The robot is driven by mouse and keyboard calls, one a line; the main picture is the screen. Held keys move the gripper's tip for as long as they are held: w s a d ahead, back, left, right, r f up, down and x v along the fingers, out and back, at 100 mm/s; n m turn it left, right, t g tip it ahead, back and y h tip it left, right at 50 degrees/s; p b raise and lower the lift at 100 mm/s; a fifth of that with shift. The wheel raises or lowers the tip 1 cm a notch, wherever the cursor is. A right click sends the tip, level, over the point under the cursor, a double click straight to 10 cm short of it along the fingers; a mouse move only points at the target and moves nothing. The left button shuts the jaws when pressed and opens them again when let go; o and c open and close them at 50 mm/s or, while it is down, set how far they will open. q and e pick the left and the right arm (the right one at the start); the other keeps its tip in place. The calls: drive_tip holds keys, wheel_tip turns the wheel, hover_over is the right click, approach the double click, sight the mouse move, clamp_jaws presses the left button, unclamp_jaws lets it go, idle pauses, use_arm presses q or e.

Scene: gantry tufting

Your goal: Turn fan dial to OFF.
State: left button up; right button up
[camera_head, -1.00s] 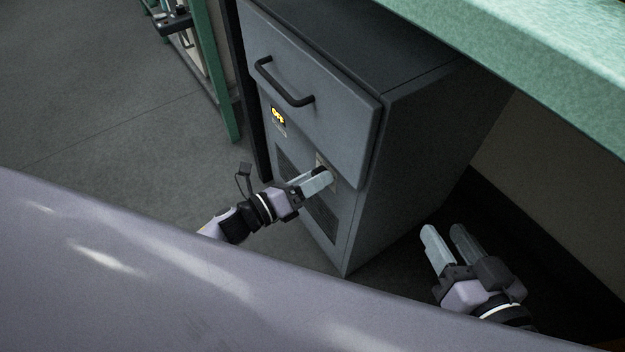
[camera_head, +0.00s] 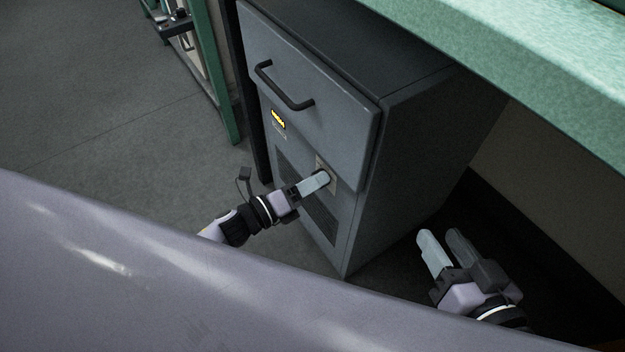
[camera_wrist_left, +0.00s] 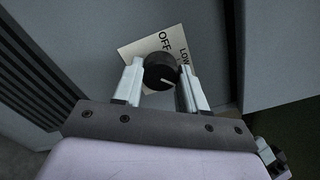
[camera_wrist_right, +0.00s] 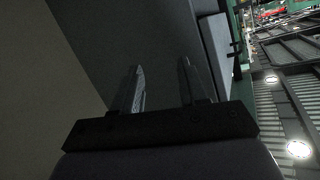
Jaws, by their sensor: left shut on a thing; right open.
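The fan dial (camera_wrist_left: 160,71) is a black round knob with a white pointer line, on a pale plate (camera_wrist_left: 135,50) marked OFF and LOW in the left wrist view. The line points to the lower right in that view, away from the word OFF. My left gripper (camera_wrist_left: 162,76) is shut on the dial, one finger on each side. In the head view my left gripper (camera_head: 324,177) reaches the plate (camera_head: 333,182) on the grey cabinet (camera_head: 310,130) and mostly hides the dial. My right gripper (camera_head: 442,240) is open and empty, right of the cabinet.
A drawer with a black handle (camera_head: 285,88) is above the dial. A green tabletop (camera_head: 520,70) overhangs at the right. Open floor (camera_head: 90,100) lies to the left.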

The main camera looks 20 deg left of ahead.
use_arm(q)
drive_tip(key=shift+a+n+p, duration=0.1)
drive_tip(key=shift+n+p, duration=2.2)
drive_tip(key=shift+n, duration=8.6)
use_arm(e)
drive_tip(key=shift+r+m+g+h, duration=0.3)
drive_tip(key=shift+r+g, duration=0.1)
use_arm(q)
drive_tip(key=o, duration=1.1)
drive_tip(key=shift+c, duration=0.2)
